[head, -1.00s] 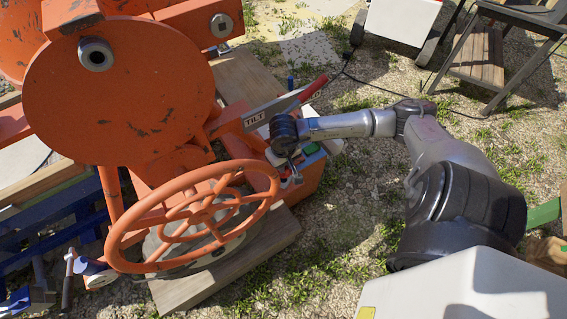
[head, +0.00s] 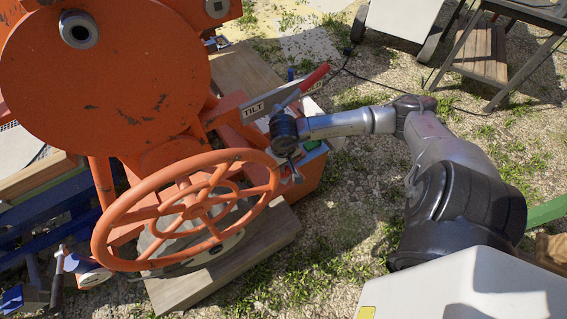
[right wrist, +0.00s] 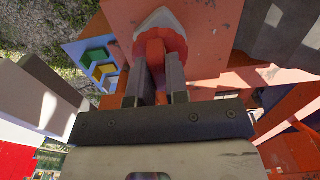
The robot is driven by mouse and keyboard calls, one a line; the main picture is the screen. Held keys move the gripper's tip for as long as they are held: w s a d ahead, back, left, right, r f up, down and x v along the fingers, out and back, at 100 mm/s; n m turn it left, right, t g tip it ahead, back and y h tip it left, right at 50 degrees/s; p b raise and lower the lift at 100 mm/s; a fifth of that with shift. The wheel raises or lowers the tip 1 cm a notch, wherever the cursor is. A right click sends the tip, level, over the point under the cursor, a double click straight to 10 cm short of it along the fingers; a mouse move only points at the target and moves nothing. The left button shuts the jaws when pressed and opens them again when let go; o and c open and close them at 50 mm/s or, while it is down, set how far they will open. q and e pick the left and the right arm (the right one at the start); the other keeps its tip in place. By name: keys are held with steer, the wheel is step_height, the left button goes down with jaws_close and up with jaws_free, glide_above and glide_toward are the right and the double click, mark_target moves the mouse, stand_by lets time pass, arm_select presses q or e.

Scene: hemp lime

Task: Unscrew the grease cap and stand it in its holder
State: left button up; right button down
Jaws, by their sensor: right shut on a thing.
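The grease cap (right wrist: 156,50) shows in the right wrist view as a red, ribbed piece with a raised red grip. It sits at a pale, rounded fitting on the orange machine. My right gripper (right wrist: 158,78) is shut on the cap's raised grip, one finger on each side. In the head view, my right gripper (head: 294,172) reaches down beside the machine's orange lower housing, and the cap is hidden there. I cannot tell from these frames how far the cap is unscrewed. I cannot make out the cap's holder for certain. My left gripper is out of view.
The orange handwheel (head: 187,212) stands close to the left of my right gripper. The red-handled TILT lever (head: 285,95) lies just above the wrist. A blue panel (right wrist: 88,50) with green and yellow shapes is left of the cap. Open gravel lies to the right.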

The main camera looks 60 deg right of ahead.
steer(key=shift+b, duration=0.3)
stand_by(0.6)
stand_by(0.4)
stand_by(0.5)
steer(key=shift+b, duration=0.55)
steer(key=shift+f+b, duration=0.65)
steer(key=shift+f, duration=0.05)
steer(key=shift+f+b, duration=0.55)
steer(key=shift+f, duration=0.05)
steer(key=c, duration=1)
jaws_free()
steer(key=shift+r, duration=0.1)
steer(key=shift+c, duration=0.2)
